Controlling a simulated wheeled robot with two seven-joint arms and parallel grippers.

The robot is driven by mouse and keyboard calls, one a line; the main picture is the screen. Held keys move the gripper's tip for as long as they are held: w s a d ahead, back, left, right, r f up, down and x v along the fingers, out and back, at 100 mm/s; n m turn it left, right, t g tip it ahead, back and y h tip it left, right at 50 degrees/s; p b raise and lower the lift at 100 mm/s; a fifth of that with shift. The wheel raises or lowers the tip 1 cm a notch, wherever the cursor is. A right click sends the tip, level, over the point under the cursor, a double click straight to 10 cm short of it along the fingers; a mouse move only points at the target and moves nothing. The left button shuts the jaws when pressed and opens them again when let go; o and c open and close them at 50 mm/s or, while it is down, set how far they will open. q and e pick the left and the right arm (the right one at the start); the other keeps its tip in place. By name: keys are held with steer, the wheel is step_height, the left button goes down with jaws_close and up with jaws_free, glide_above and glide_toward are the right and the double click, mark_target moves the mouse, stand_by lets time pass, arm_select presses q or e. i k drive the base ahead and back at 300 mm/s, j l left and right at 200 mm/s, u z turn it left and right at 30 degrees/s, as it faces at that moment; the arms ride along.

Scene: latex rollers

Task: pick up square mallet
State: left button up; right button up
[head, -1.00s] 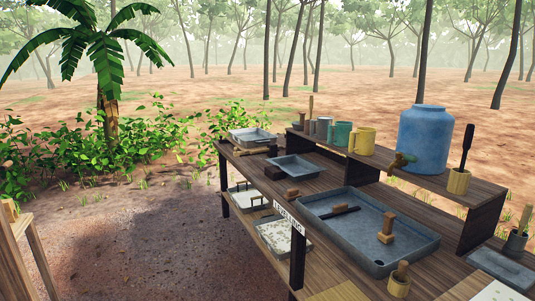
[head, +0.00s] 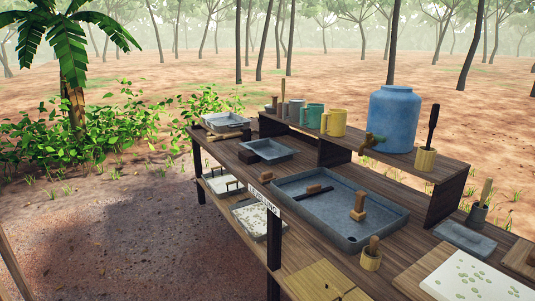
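A brown wooden mallet-like tool (head: 358,207) stands upright in the large grey tray (head: 388,231) on the workbench. Its lower block looks square and a handle rises from it; it looks most like the square mallet. A second wooden tool (head: 374,244) with an upright handle is in a small round wooden holder (head: 371,262) at the bench's front edge. I cannot make out the shape of its hidden lower end. Neither of my grippers is in view.
A dark bar (head: 305,192) lies in the large tray. A raised shelf (head: 400,165) behind carries a blue barrel (head: 391,120), a yellow mug (head: 334,122) and other cups. A white speckled slab (head: 475,280) lies at front right. Open ground is at the left.

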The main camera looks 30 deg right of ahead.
mark_target(245, 134)
steer(key=i, duration=5)
steer(key=i+j+z, duration=0.1)
steer(key=i, duration=0.55)
steer(key=i+j, duration=0.1)
steer(key=i, duration=0.55)
steer(key=i+j+z, duration=0.15)
steer(key=i, duration=0.5)
